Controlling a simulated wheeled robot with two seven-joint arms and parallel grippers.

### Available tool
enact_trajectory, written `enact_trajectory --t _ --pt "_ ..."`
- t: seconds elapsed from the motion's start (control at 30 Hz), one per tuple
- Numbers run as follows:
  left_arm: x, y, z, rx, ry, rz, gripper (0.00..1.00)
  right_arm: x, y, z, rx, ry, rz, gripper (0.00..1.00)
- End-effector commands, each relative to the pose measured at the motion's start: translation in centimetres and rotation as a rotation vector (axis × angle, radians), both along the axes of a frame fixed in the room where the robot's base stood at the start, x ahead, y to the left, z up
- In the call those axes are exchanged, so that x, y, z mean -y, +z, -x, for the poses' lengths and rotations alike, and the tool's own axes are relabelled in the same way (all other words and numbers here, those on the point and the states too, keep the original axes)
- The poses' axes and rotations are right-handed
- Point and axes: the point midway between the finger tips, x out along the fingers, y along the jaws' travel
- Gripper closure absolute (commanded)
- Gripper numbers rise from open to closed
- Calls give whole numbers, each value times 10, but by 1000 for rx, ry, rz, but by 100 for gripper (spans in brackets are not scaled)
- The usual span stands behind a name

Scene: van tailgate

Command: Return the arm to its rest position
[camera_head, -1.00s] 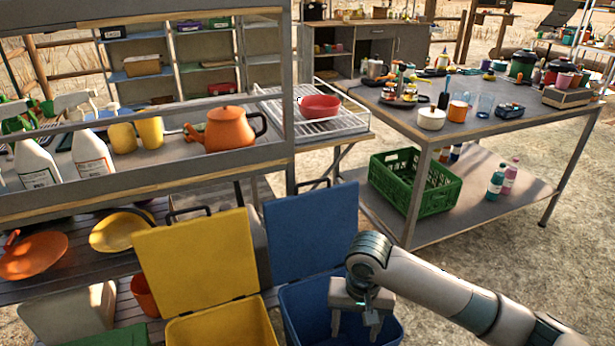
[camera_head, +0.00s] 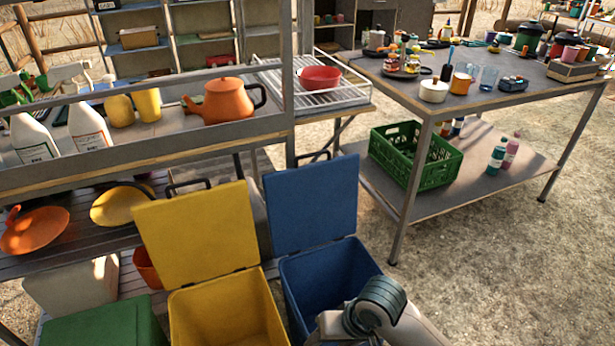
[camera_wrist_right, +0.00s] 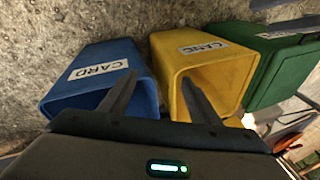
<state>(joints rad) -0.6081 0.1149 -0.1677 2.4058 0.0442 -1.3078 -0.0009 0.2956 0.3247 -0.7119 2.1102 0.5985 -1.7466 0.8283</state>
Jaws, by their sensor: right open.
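My right arm shows at the bottom of the head view, its wrist in front of the blue bin (camera_head: 330,280); the fingertips are not visible there. In the right wrist view my right gripper (camera_wrist_right: 158,96) is open, with its two fingers apart and nothing between them. The same view shows the blue bin (camera_wrist_right: 100,70) labelled CARD, the yellow bin (camera_wrist_right: 208,65) with a white label and the green bin (camera_wrist_right: 285,68). My left gripper is in neither view.
The yellow bin (camera_head: 225,310) and blue bin stand with raised lids. A green bin (camera_head: 105,325) is at lower left. A metal table (camera_head: 510,95) with a green crate (camera_head: 415,155) below stands right. The ground at lower right is clear.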

Motion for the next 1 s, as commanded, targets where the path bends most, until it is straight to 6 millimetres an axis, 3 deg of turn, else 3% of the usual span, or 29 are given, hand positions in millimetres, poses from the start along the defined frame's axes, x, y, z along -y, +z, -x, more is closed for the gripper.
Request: enact_trajectory --t 0.27,0.7,1.0 --pt "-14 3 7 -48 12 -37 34 20 -21 44 102 10 -39 44" --pt "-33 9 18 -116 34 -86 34 110 -47 121 200 -15 127 44" --pt "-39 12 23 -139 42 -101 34 152 -51 158 202 -10 235 44"
